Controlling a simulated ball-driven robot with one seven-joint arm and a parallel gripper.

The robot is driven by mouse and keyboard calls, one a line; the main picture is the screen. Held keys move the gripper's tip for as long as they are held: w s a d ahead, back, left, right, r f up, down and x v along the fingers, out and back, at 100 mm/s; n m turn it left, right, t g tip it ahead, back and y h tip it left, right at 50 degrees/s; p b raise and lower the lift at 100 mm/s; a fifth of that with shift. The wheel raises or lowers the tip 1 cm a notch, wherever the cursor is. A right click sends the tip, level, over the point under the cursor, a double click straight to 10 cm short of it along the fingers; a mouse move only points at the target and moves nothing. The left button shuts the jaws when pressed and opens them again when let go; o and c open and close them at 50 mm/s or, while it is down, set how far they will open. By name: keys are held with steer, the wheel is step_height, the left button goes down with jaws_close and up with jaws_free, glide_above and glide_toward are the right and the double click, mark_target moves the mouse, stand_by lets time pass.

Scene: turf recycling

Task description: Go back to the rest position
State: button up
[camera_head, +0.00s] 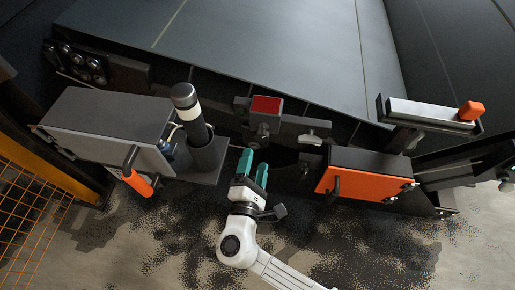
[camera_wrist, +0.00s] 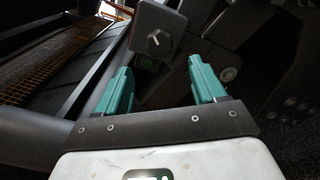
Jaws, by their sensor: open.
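My gripper (camera_head: 253,168) has teal fingers and a white body. In the head view it is near the middle, in front of a dark machine bracket that carries a block with a red top (camera_head: 266,105). In the wrist view my gripper (camera_wrist: 162,88) is open, its two teal fingers apart with nothing held between them. Beyond the fingertips is a grey block with a light, bolt-like piece (camera_wrist: 158,38) on its face. I cannot tell whether the fingertips touch anything.
A grey box (camera_head: 105,125) with an orange handle (camera_head: 137,183) and a dark cylinder with a white band (camera_head: 190,112) stand left. An orange panel (camera_head: 350,180) and an orange knob (camera_head: 471,110) are at right. An orange mesh fence (camera_head: 35,210) stands lower left. Dark granules cover the floor.

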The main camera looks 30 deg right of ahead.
steer(key=shift+s+a, duration=0.4)
steer(key=shift+s, duration=0.2)
steer(key=s+d+f+m+g, duration=0.1)
steer(key=s+d+m+g, duration=0.3)
steer(key=d, duration=0.3)
steer(key=s+d+f+m+g, duration=0.2)
steer(key=d+m+g, duration=0.25)
steer(key=d, duration=0.25)
steer(key=s+d+f+m+g+y, duration=0.3)
steer(key=s+d+m+g+y, duration=0.15)
steer(key=s+m, duration=0.4)
steer(key=s+a+r+y, duration=0.2)
steer(key=s+a+y, duration=0.2)
steer(key=s+y, duration=0.2)
step_height(320, 180, up, 16)
steer(key=p, duration=1.6)
steer(key=shift+s+g, duration=0.2)
steer(key=shift+g, duration=0.1)
